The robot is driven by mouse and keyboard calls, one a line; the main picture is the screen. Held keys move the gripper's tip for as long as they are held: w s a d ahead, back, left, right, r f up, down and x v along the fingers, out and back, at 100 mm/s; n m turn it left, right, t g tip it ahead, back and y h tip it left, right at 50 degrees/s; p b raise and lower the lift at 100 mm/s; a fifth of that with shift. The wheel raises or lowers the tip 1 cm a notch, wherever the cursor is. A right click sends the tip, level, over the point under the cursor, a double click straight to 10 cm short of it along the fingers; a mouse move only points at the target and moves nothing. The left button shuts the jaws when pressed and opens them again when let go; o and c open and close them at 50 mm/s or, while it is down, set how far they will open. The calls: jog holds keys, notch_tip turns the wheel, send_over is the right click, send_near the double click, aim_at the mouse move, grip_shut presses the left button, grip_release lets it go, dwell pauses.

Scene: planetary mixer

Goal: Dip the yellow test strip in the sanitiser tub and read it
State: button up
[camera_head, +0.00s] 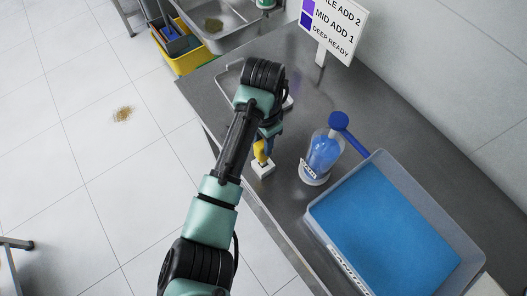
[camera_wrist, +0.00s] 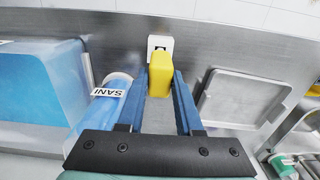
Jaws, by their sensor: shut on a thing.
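The yellow test strip (camera_head: 260,151) is between the blue fingers of my gripper (camera_head: 266,137), which is shut on it. In the wrist view the strip (camera_wrist: 160,75) shows as a yellow block between the fingertips (camera_wrist: 166,82). A small white holder (camera_head: 262,169) with a dark slot is at the counter's front edge, close by the strip; it also shows in the wrist view (camera_wrist: 160,40). I cannot tell whether the strip still touches the holder. The sanitiser tub (camera_head: 383,160), clear-walled with blue liquid, stands to the right, apart from the gripper.
A clear SANI bottle (camera_head: 321,156) with blue liquid and a blue top stands between gripper and tub. A sign (camera_head: 334,25) reads MID ADD 1, DEEP READY. A metal tray (camera_wrist: 240,98) lies beside the holder. A sink (camera_head: 215,22) and yellow bucket (camera_head: 188,63) are beyond.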

jog(key=shift+r+p, duration=1.7)
jog(key=shift+p, duration=0.2)
grip_shut()
jog(key=shift+r, duration=0.1)
jog(key=shift+r+p, duration=1.55)
jog(key=shift+p, duration=0.2)
jog(key=shift+r, duration=0.1)
jog(key=shift+r+p, duration=1.55)
jog(key=shift+p, duration=0.25)
